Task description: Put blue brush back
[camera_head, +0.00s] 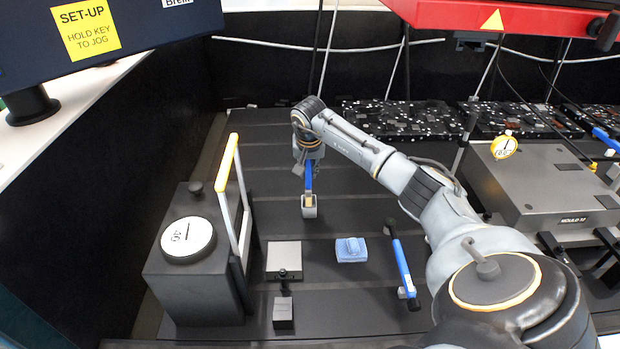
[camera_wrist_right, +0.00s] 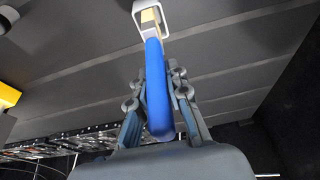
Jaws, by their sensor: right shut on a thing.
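The blue brush (camera_head: 308,180) hangs bristle end down, its handle between the fingers of my right gripper (camera_head: 308,165). Its pale bristles are at the small grey holder (camera_head: 309,213) on the dark slatted table. In the right wrist view the blue handle (camera_wrist_right: 157,85) is between both fingers of my right gripper (camera_wrist_right: 160,95). The bristle end shows within the opening of the light square holder (camera_wrist_right: 138,22); how deep it sits I cannot tell. My left gripper is not in view.
A dial box with a yellow-topped handle (camera_head: 185,260) stands left. A blue cloth (camera_head: 350,250), a blue-handled tool (camera_head: 402,262) and a grey square block (camera_head: 284,257) lie in front. A grey mould box (camera_head: 545,185) stands right. Dark speckled trays (camera_head: 400,118) line the back.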

